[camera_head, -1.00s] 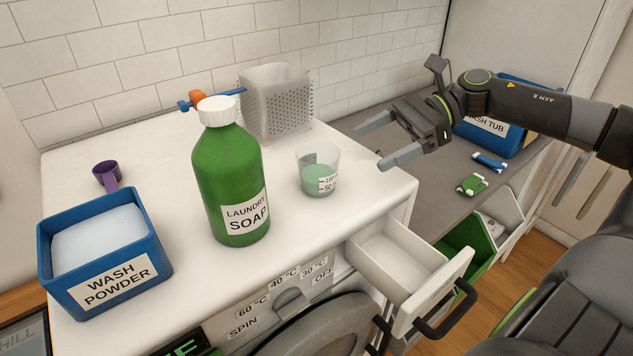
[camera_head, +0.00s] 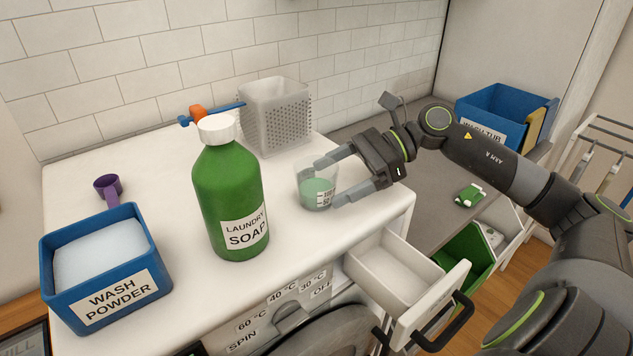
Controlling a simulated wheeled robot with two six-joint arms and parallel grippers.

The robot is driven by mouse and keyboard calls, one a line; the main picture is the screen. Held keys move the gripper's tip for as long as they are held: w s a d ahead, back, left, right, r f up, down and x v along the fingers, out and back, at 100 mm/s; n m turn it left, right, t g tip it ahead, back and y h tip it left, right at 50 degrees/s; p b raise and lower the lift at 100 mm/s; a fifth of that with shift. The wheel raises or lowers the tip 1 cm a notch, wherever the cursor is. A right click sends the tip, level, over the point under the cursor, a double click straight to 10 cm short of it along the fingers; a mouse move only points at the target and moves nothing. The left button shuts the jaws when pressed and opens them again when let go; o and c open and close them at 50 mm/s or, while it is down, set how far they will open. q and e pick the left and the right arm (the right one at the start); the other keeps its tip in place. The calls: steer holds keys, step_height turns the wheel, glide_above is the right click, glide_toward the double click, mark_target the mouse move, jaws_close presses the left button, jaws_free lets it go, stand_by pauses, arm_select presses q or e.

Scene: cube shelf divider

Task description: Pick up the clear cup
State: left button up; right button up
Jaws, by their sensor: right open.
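The clear cup (camera_head: 308,186) stands upright on the white top of the washing machine (camera_head: 120,330). It has measuring marks on a label and green liquid inside. My right gripper (camera_head: 326,181) is open and comes from the right, with one finger near the cup's rim and the other at its lower right side. The fingers lie around or just in front of the cup; I cannot tell if they touch it. Part of the cup is hidden behind them. My left gripper is not in view.
The green laundry soap bottle (camera_head: 225,185) stands left of the cup. A grey perforated basket (camera_head: 273,115) is behind it. An open drawer (camera_head: 395,268) juts out below. The blue wash powder box (camera_head: 95,310) and purple scoop (camera_head: 108,187) are at left. A blue wash tub (camera_head: 493,108) stands back right.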

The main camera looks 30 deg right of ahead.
mark_target(316, 186)
steer(key=p+x, duration=0.1)
steer(key=x, duration=0.1)
steer(key=shift+w+a, duration=0.15)
steer(key=shift+a, duration=0.15)
steer(key=shift+w+a+f+p, duration=0.2)
steer(key=shift+a+f+p, duration=0.1)
steer(key=shift+a, duration=0.3)
steer(key=c, duration=1.1)
steer(key=shift+r, duration=0.1)
